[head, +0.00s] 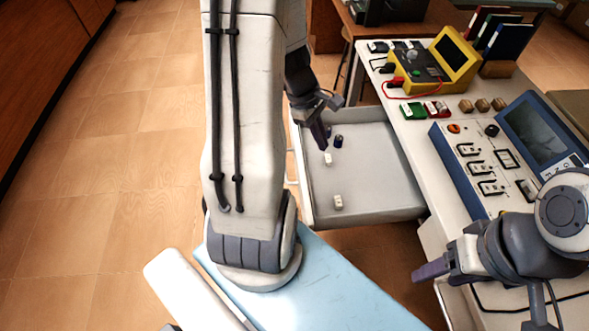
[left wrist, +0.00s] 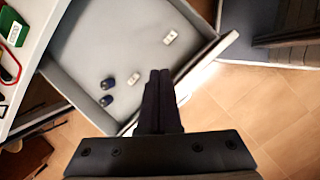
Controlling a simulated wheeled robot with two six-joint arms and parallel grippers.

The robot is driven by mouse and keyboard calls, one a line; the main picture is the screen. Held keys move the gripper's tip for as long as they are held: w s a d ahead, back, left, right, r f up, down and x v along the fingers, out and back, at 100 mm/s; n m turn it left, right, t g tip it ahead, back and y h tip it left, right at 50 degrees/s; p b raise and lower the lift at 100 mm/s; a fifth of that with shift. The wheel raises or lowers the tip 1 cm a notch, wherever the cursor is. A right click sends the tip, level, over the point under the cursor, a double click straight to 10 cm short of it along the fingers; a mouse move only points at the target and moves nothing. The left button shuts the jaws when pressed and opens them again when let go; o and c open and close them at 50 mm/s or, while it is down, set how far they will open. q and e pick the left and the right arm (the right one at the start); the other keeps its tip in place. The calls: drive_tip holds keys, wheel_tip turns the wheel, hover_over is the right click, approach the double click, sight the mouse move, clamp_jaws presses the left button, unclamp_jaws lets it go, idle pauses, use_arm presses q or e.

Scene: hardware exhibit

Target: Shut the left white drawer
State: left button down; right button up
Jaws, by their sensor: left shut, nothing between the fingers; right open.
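The white drawer (head: 375,185) is pulled out from the white bench, its grey inside open to view and its front towards the left in the head view. It also fills the upper part of the left wrist view (left wrist: 125,35). My left gripper (head: 326,138) is shut and empty. Its fingertips (left wrist: 160,74) appear over the inside of the drawer, close to its front panel (left wrist: 205,62). I cannot tell whether they touch it. My right gripper (head: 432,270) is open beside the bench's near side, clear of the drawer. My left arm hides part of the scene left of the drawer.
Small white blocks (head: 338,202) and dark pieces (head: 338,141) lie in the drawer. The bench carries a yellow meter (head: 412,75) and a blue-framed console (head: 475,165). A light-blue surface (head: 330,290) is in front.

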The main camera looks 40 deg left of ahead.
use_arm(q)
drive_tip(key=s+a+f+n+t+b, duration=0.1)
drive_tip(key=s+a+f+n+b, duration=0.25)
drive_tip(key=a+f+n, duration=0.65)
wheel_tip(320, 180, down, 8)
drive_tip(key=w+m+b, duration=0.1)
drive_tip(key=b, duration=0.2)
drive_tip(key=shift+w+d+t+y, duration=0.3)
drive_tip(key=shift+w+d+y, duration=0.05)
drive_tip(key=shift+y, duration=0.05)
use_arm(e)
wheel_tip(320, 180, down, 8)
